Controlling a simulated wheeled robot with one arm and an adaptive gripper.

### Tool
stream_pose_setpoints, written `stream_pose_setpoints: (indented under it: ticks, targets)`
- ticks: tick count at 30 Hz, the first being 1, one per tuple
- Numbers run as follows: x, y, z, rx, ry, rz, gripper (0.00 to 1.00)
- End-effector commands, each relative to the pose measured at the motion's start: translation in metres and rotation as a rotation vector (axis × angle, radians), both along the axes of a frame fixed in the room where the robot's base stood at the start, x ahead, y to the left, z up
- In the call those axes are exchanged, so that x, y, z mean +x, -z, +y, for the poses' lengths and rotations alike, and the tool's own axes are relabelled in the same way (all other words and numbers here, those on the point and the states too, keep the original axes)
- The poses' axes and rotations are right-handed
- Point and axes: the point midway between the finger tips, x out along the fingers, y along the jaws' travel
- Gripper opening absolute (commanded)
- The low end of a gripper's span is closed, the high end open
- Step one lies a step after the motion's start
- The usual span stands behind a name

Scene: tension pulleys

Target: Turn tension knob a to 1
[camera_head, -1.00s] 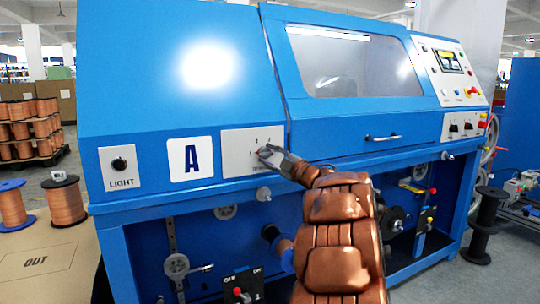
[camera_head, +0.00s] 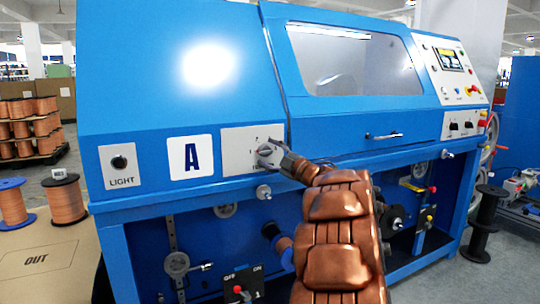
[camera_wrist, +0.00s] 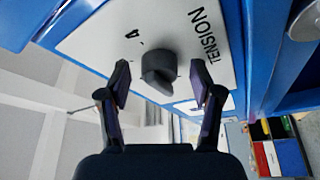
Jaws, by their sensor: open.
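The black tension knob (camera_wrist: 158,70) sits on a light tension panel (camera_wrist: 90,38) in the wrist view, with the word TENSION and a 4 printed near it. The knob's pointer direction is not clear. My gripper (camera_wrist: 161,82) is open, its two dark fingers apart on either side of the knob, with gaps visible. In the head view my gripper (camera_head: 270,152) is in front of the tension panel (camera_head: 235,136), right of the A label, and hides the knob and part of the panel markings.
The A label (camera_head: 191,157) and LIGHT knob (camera_head: 120,162) are left of the panel on the blue machine (camera_head: 150,100). A handle (camera_head: 384,136) is to the right. Pulleys (camera_head: 176,264) and an OFF/ON switch (camera_head: 238,289) are below the ledge. Free air lies in front.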

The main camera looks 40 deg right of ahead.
Motion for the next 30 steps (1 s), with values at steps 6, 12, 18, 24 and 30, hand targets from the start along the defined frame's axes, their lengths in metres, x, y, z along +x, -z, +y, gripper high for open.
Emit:
stream_pose_setpoints:
  ticks: [6,12,18,24,30]
  targets:
    - [-0.011,0.002,-0.001,0.0,0.003,0.001,0.65]
    - [-0.045,0.008,-0.003,0.001,0.005,0.001,0.65]
    - [-0.083,0.015,-0.002,0.0,0.005,0.0,0.65]
    - [-0.108,0.02,-0.002,0.0,0.002,0.001,0.65]
    - [-0.118,0.023,-0.002,0.0,0.002,0.001,0.65]
